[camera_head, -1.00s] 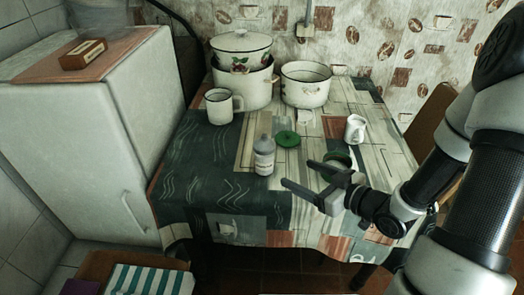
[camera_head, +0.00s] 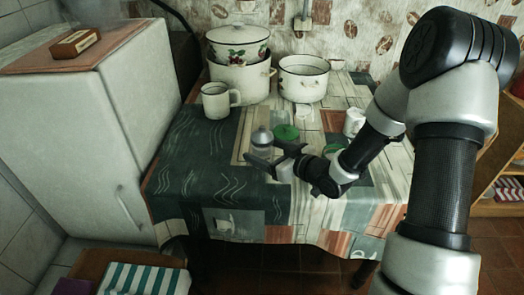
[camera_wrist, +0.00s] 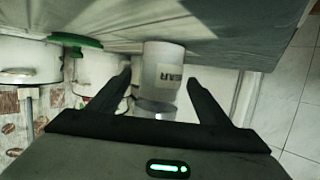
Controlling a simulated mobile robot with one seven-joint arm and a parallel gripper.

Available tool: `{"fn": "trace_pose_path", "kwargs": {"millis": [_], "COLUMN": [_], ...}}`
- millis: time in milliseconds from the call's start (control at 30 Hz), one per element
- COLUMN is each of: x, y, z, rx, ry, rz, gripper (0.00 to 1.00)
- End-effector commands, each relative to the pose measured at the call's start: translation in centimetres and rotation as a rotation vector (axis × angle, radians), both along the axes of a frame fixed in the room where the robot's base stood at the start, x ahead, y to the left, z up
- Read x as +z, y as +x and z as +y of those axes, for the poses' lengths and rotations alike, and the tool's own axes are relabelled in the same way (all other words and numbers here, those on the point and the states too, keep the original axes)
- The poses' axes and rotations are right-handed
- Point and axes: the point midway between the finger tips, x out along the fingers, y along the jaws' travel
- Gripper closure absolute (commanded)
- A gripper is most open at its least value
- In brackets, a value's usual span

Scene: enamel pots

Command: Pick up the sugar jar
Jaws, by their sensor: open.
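The sugar jar (camera_head: 262,139) is a pale, clear-looking jar with a grey lid, upright on the table. Its lower part is hidden behind a finger in the head view. In the wrist view, which is upside down, the jar (camera_wrist: 165,68) shows part of a label with the letters "AR". My gripper (camera_head: 263,150) is open, low over the table at the jar. In the wrist view its two dark fingers (camera_wrist: 159,78) stand on either side of the jar, with gaps visible. I cannot tell how deep the jar sits between them.
A green lid (camera_head: 286,132) lies just behind the jar. A white enamel mug (camera_head: 217,101), stacked pots (camera_head: 240,83) and an open pot (camera_head: 303,84) stand at the back. A small white cup (camera_head: 354,122) is at right. The table's front left is clear.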

Motion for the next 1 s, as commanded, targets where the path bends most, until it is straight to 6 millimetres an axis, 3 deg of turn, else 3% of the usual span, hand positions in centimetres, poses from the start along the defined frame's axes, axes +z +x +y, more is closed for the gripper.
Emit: {"fn": "trace_pose_path", "kwargs": {"millis": [300,667,867,1000], "x": [-0.4,-0.3,-0.2,1.1], "y": [1.0,1.0,1.0,1.0], "z": [0.9,0.9,0.9,0.8], "rx": [-0.002,-0.001,-0.001,-0.002], "ry": [0.002,0.003,0.003,0.001], "rz": [0.000,-0.002,-0.002,-0.003], "gripper": [0.29,0.85,0.85,0.86]}}
